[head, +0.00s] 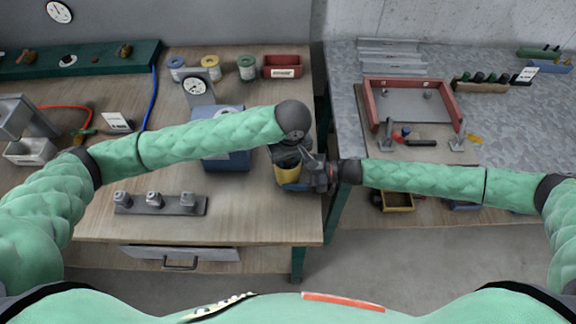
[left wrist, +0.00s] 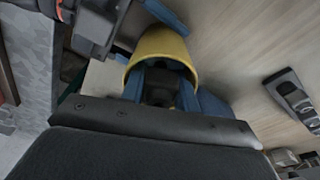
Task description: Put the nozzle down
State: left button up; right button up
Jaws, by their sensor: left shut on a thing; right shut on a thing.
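My left gripper (head: 289,163) is over the front right corner of the wooden table, shut on a yellow cup-shaped piece (head: 288,175). This piece also shows in the left wrist view (left wrist: 165,45), with blue parts under its rim. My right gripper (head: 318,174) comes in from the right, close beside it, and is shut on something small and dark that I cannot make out. It also shows at the upper left of the left wrist view (left wrist: 95,30). Three small grey fittings, which look like nozzles (head: 153,198), stand on a dark rack (head: 132,207) at the front left.
A blue box (head: 222,160) with a round dial (head: 196,87) behind it stands under my left forearm. Several spools and a red bin (head: 282,66) line the back. A gap separates this table from the grey metal bench (head: 520,110) with a red-framed tray (head: 370,100). The table before the rack is clear.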

aim_at(288, 167)
pick_arm(q)
jog(key=shift+f, duration=1.75)
jog(key=shift+s+f, duration=0.15)
jog(key=shift+f, duration=0.5)
jog(key=o, duration=0.7)
jog(key=shift+o, duration=0.2)
jog(key=shift+r, duration=0.6)
pick_arm(e)
jog(key=shift+w, duration=0.1)
pick_arm(q)
jog(key=r, duration=0.8)
jog(key=s+r, duration=0.1)
jog(key=r, duration=0.3)
jog(key=shift+d, duration=0.2)
